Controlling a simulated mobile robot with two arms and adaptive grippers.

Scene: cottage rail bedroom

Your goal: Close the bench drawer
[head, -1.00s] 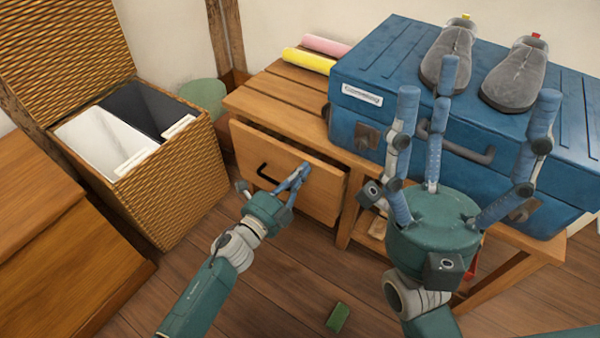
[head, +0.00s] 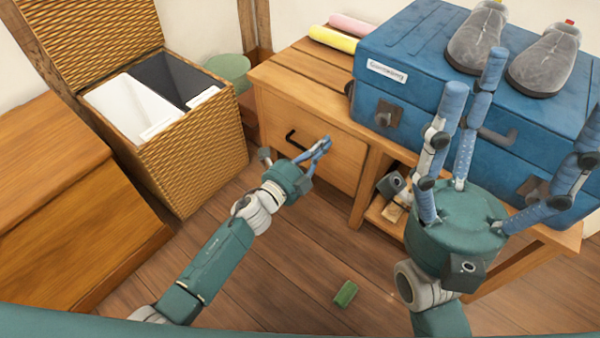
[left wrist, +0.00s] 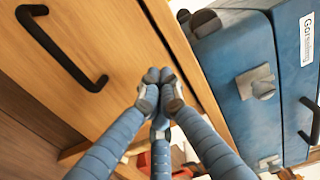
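The bench drawer (head: 330,157) has a wooden front with a black bar handle, and it sits in the wooden bench (head: 283,78). Its front looks flush with the bench frame. My left gripper (head: 322,146) is at the drawer front, right of the handle. In the left wrist view the drawer front (left wrist: 105,38) and handle (left wrist: 60,50) fill the left side. The left fingertips (left wrist: 160,78) are together with nothing between them, close to or touching the front. My right gripper (head: 500,120) has its fingers spread, pointing up in front of the suitcase, and is empty.
A blue suitcase (head: 425,80) with grey shoes (head: 545,60) on top lies on the bench. Pink and yellow rolls (head: 333,38) lie at the bench's back left. An open wicker hamper (head: 200,160) stands left. A green block (head: 345,293) lies on the floor.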

